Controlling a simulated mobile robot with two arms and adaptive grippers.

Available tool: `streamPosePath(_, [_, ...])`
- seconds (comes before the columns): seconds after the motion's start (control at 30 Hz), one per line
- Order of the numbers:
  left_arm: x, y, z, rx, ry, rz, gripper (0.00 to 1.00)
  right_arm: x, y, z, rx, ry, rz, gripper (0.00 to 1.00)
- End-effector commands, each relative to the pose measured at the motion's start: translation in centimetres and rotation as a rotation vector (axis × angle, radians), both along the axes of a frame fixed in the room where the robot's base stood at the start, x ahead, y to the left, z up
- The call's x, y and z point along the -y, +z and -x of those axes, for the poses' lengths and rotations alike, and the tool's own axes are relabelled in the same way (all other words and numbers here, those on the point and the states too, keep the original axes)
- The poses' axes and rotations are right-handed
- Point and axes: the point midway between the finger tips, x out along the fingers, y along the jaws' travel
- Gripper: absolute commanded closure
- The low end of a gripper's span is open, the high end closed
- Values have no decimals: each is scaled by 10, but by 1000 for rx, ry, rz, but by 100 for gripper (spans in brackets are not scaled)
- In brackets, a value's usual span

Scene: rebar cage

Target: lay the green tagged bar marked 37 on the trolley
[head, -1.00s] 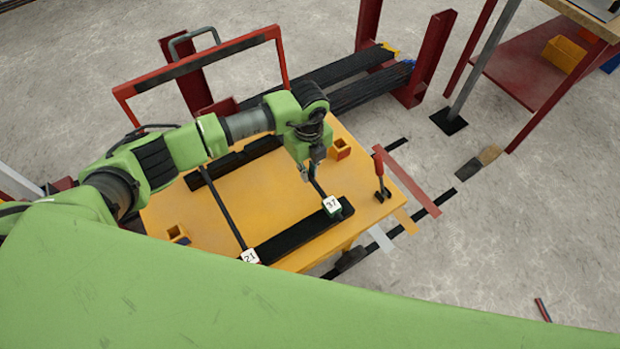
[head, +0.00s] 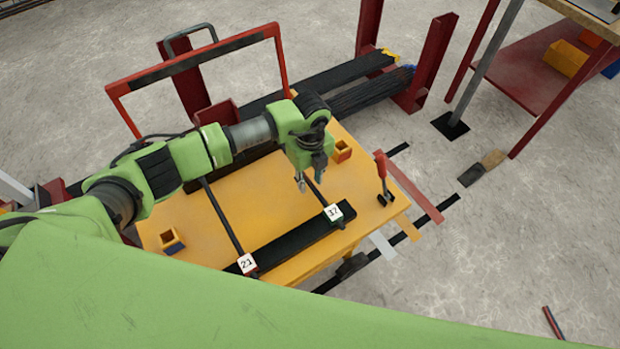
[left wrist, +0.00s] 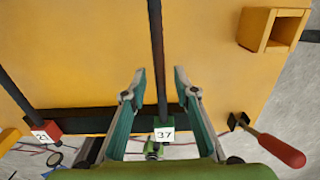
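The bar marked 37 (head: 322,199) is dark, with a green tag block and white number face at its near end. It lies across the near black rail (head: 300,236) of the yellow trolley (head: 268,212); its far part is hidden behind my arm in the head view. My left gripper (head: 311,182) is over the bar. In the left wrist view the open fingers (left wrist: 159,80) stand on either side of the bar (left wrist: 157,45), with a gap to each side. My right gripper is out of view.
A bar with a red tag marked 21 (head: 226,222) lies to the left on the trolley. A red push frame (head: 200,62) rises behind, near a rack of dark bars (head: 345,88).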

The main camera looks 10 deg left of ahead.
Motion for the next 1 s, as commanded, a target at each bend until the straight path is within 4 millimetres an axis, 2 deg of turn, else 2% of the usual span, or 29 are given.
streamPosePath(0.23, [0,1,0,0,0,0,73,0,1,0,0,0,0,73])
streamPosePath(0.37, [0,10,-1,2,0,1,73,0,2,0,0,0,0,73])
streamPosePath(0.8, [0,97,-1,4,0,1,73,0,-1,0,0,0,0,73])
streamPosePath(1.0, [0,119,0,1,0,-1,73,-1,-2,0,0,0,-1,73])
